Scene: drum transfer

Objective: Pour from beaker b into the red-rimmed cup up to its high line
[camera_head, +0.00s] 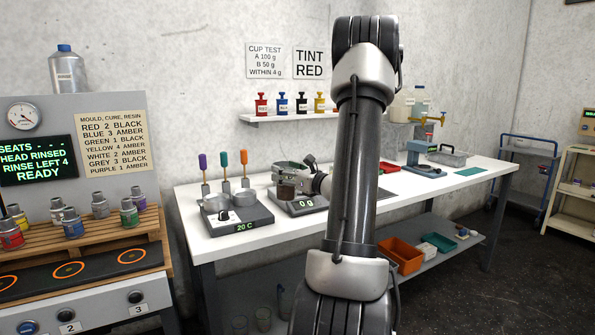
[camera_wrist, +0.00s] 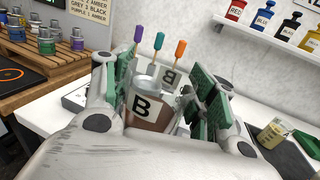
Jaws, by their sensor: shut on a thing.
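Beaker b (camera_wrist: 142,112) is a clear vessel with a black B on a white label and brown liquid inside. My gripper (camera_wrist: 170,95) is shut around it, with green pads on both sides, and the beaker looks roughly upright. In the head view my gripper (camera_head: 292,168) is over the scale (camera_head: 306,204), and the brown of beaker b (camera_head: 287,191) shows just below it. I cannot tell whether the beaker touches the scale. I cannot make out a red-rimmed cup in either view; my arm hides part of the bench.
A hotplate (camera_head: 236,219) reading 20 C stands left of the scale, with several coloured-handled tools behind it. A small labelled container (camera_wrist: 272,133) sits at the right of the wrist view. A shelf (camera_head: 285,118) holds tint bottles. The bench's right part has some clear room.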

